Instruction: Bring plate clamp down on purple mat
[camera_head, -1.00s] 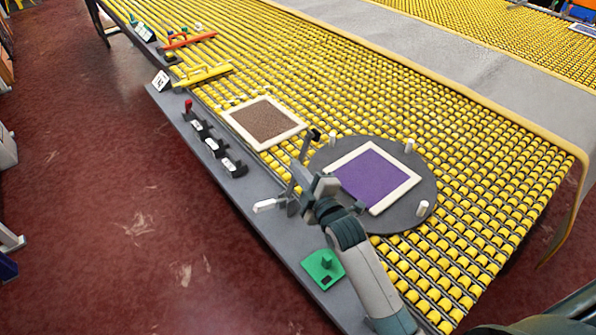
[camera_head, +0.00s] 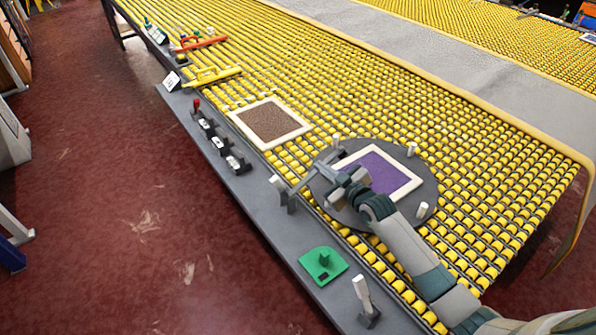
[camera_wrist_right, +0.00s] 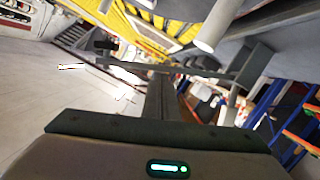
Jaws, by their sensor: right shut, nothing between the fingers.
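The purple mat (camera_head: 380,171) lies in a cream frame on a dark grey round plate (camera_head: 424,187) with white pegs around its rim. The plate clamp (camera_head: 304,184) stands at the plate's left edge, with a white handle at its left end. Its grey bar slants up and right toward the mat's left corner and ends in a black tip. My right gripper (camera_head: 346,182) is shut and empty, beside or against the bar; contact is unclear. In the wrist view the bar (camera_wrist_right: 205,74) crosses just beyond my gripper (camera_wrist_right: 160,92). My left gripper is not in view.
A brown mat (camera_head: 271,123) in a cream frame lies up-left on yellow rollers. Black switches (camera_head: 220,143), a green block (camera_head: 323,264) and a white-handled lever (camera_head: 363,296) sit along the grey table edge. Yellow and orange bars lie farther back.

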